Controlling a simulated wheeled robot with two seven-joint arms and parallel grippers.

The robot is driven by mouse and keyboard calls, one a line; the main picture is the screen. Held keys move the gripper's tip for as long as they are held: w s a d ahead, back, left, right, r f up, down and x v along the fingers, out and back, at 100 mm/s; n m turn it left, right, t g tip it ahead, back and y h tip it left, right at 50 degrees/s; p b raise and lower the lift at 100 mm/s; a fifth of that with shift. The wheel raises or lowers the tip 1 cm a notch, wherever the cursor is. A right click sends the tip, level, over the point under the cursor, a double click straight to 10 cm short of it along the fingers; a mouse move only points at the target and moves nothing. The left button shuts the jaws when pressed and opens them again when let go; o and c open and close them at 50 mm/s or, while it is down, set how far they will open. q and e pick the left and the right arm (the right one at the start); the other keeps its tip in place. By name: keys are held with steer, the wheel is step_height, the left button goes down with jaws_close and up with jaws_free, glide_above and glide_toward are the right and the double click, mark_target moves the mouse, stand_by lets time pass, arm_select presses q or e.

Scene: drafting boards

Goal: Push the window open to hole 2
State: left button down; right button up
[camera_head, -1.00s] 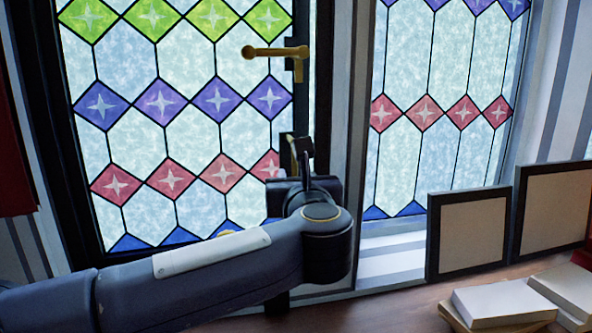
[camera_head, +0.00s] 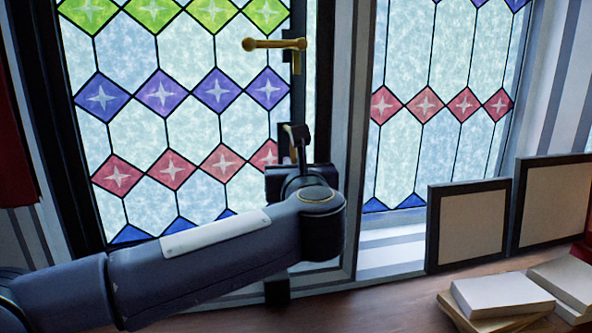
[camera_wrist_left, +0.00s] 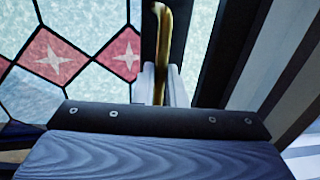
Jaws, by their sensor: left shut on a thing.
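The window (camera_head: 200,130) is a tall leaded pane with green, purple and red diamonds in a dark frame. A brass handle (camera_head: 262,44) sits high on its right edge. My left gripper (camera_head: 295,135) is at the lower right edge of this pane, below that handle. In the left wrist view it is shut on an upright brass bar (camera_wrist_left: 163,35), which stands between its two pale fingers (camera_wrist_left: 159,83). The bar's lower end is hidden by the gripper. No numbered holes can be made out. My right gripper is out of view.
A second stained-glass pane (camera_head: 445,75) is to the right, past a grey post (camera_head: 346,130). Two dark-framed boards (camera_head: 470,228) lean there. Books (camera_head: 500,297) lie on the brown worktop (camera_head: 390,305) at lower right. A red cloth (camera_head: 15,150) hangs at the far left.

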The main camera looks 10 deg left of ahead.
arm_select(q)
steer(key=x, duration=0.3)
steer(key=shift+a, duration=0.15)
steer(key=shift+s, duration=0.15)
steer(key=c, duration=1.5)
jaws_free()
steer(key=shift+s+d+f+b, duration=0.1)
steer(key=shift+s+d+b, duration=0.15)
steer(key=shift+s+b, duration=0.1)
steer(key=b+v, duration=0.2)
steer(key=v, duration=0.5)
